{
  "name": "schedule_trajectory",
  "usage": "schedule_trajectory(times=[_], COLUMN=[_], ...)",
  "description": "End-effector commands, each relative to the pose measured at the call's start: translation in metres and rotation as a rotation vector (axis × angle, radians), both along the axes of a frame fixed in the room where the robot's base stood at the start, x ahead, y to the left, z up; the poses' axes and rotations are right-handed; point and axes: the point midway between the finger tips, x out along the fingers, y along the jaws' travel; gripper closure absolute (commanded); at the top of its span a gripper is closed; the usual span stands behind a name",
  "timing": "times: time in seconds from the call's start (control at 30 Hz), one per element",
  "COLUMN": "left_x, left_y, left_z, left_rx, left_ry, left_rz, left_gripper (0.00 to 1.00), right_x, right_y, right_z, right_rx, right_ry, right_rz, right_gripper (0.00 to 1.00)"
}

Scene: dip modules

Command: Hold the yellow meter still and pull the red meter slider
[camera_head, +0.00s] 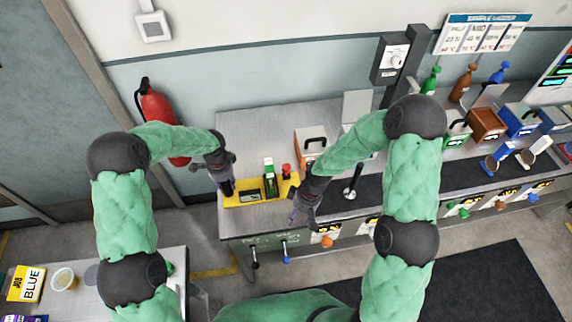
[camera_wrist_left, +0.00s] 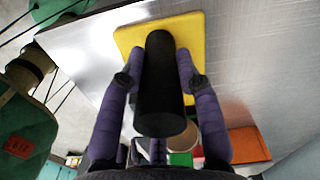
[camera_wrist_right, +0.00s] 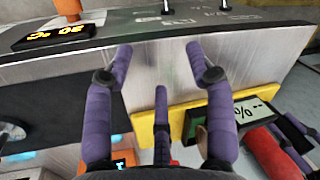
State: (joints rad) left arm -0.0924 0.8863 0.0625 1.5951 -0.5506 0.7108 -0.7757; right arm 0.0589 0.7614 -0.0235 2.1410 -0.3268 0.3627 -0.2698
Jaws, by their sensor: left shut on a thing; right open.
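The yellow meter (camera_head: 240,203) lies flat near the left end of the steel counter, with a small display and a green block (camera_head: 269,180) on it. The red slider (camera_head: 287,171) is at its right end. My left gripper (camera_head: 226,186) is shut on the meter's upright black handle (camera_wrist_left: 160,85), one purple finger on each side. My right gripper (camera_head: 303,215) is open and empty near the counter's front edge, right of the meter. In the right wrist view the meter's yellow plate (camera_wrist_right: 178,112) shows beyond the open fingers; I cannot make out the slider there.
An orange-brown box (camera_head: 309,138) with a black handle stands behind my right forearm. A red fire extinguisher (camera_head: 155,108) is at the wall on the left. Coloured knobs, such as an orange one (camera_head: 327,241), stick out along the counter front. Bare counter (camera_head: 240,135) lies behind the meter.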

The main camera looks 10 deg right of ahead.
Motion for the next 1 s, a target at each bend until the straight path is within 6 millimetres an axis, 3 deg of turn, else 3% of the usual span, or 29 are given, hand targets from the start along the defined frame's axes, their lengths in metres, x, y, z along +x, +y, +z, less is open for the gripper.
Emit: schedule_trajectory(times=[0.03,0.2,0.4,0.5,0.63,0.77,0.87,1.0], left_x=[0.0,0.0,0.0,0.0,0.0,0.0,0.0,0.0], left_y=[0.0,0.0,0.0,0.0,0.0,0.0,0.0,0.001], left_z=[0.0,0.0,0.0,0.0,-0.001,-0.001,0.0,0.0], left_rx=[0.0,0.0,0.0,0.0,0.0,0.0,0.0,0.0], left_ry=[0.0,-0.001,-0.001,-0.001,-0.001,-0.001,0.0,0.0], left_rz=[0.0,0.001,0.001,0.001,0.001,0.001,0.001,0.001], left_gripper=[0.95,0.95,0.95,0.95,0.95,0.95,0.95,0.95], right_x=[0.023,0.084,0.143,0.163,0.179,0.186,0.188,0.187], right_y=[0.001,0.002,0.005,0.008,0.01,0.011,0.011,0.01], right_z=[0.009,0.043,0.096,0.122,0.146,0.158,0.157,0.14], right_rx=[-0.021,-0.093,-0.173,-0.204,-0.232,-0.246,-0.25,-0.251], right_ry=[-0.011,-0.022,-0.043,-0.051,-0.059,-0.062,-0.061,-0.057], right_rz=[-0.008,-0.054,-0.125,-0.161,-0.196,-0.216,-0.221,-0.222], right_gripper=[0.45,0.45,0.45,0.45,0.45,0.45,0.45,0.45])
